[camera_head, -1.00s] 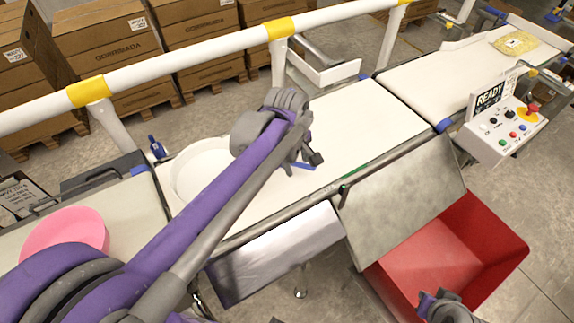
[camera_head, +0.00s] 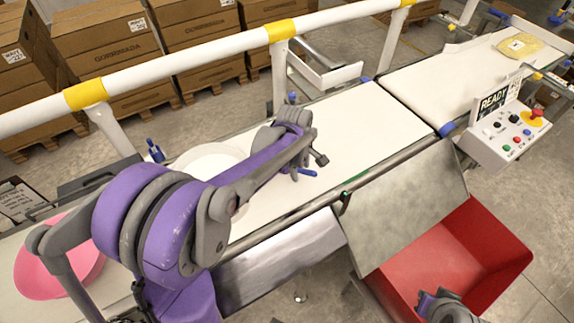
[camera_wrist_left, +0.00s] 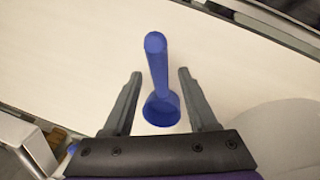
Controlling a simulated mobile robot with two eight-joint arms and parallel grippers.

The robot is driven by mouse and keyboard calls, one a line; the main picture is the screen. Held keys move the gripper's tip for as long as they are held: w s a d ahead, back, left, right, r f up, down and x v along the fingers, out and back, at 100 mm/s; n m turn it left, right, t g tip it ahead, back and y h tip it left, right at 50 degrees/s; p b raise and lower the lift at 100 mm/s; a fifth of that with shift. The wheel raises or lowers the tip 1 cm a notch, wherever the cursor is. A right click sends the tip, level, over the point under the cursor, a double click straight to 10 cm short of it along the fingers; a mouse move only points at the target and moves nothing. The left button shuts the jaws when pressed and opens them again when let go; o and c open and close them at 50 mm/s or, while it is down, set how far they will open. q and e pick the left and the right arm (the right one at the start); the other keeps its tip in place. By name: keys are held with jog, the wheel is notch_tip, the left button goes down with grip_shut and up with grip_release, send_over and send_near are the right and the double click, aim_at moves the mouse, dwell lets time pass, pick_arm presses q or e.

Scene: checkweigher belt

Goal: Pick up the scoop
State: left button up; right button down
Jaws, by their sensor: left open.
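The blue scoop (camera_wrist_left: 158,70) lies on the white belt, its round cup (camera_wrist_left: 161,110) towards my wrist and its handle pointing away. In the head view only a small blue part of the scoop (camera_head: 307,172) shows beneath my left gripper (camera_head: 308,165). In the left wrist view my left gripper (camera_wrist_left: 160,74) is open, with one finger on each side of the scoop and a gap on both sides. Whether the fingertips are down at belt height is hard to tell. My right gripper (camera_head: 440,299) is partly seen over the red bin; its fingers are unclear.
A white round dish (camera_head: 205,158) and a pink bowl (camera_head: 62,270) are left of the scoop, partly behind my arm. A white rail (camera_head: 190,60) runs behind the belt (camera_head: 375,120). A control box (camera_head: 505,135) and red bin (camera_head: 490,240) are at right.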

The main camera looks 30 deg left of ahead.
pick_arm(q)
jog(key=shift+f, duration=0.55)
grip_shut()
jog(key=shift+r, duration=0.15)
